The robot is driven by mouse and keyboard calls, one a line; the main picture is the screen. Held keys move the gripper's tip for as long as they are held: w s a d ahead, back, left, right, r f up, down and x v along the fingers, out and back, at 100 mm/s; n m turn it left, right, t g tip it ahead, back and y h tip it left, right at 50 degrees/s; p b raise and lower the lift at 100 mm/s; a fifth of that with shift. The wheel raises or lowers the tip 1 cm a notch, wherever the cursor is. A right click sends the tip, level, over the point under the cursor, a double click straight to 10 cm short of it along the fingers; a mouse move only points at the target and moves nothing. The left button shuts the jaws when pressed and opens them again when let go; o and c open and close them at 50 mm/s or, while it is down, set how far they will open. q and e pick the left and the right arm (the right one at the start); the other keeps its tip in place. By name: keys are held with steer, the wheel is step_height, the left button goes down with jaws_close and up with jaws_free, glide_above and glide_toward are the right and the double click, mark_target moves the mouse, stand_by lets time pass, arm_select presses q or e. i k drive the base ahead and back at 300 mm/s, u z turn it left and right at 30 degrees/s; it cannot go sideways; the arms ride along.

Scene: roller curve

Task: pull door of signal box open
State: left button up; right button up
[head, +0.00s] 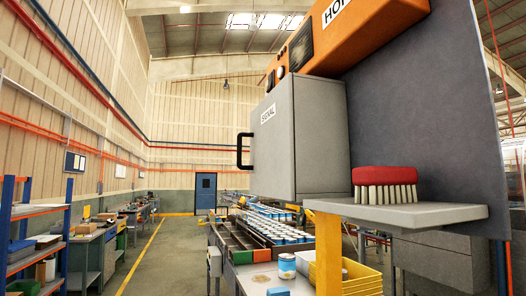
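The signal box (318,140) is a grey cabinet on a grey upright panel, right of the middle in the head view. Its door (272,150) faces left and carries a white label reading "SIGNAL". A black handle (240,151) stands out from the door at its left edge. The door looks shut against the box. Neither of my grippers shows in this view.
An orange unit (345,38) sits above the box. A red brush (386,184) lies on a grey shelf (420,214) at the lower right. Below are a conveyor with several cans (287,266) and yellow trays (355,276). The aisle on the left is clear.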

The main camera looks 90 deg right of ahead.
mark_target(271, 167)
steer(key=z, duration=2.75)
steer(key=k, duration=0.45)
steer(key=z, duration=0.6)
steer(key=i, duration=0.95)
steer(key=u, duration=0.65)
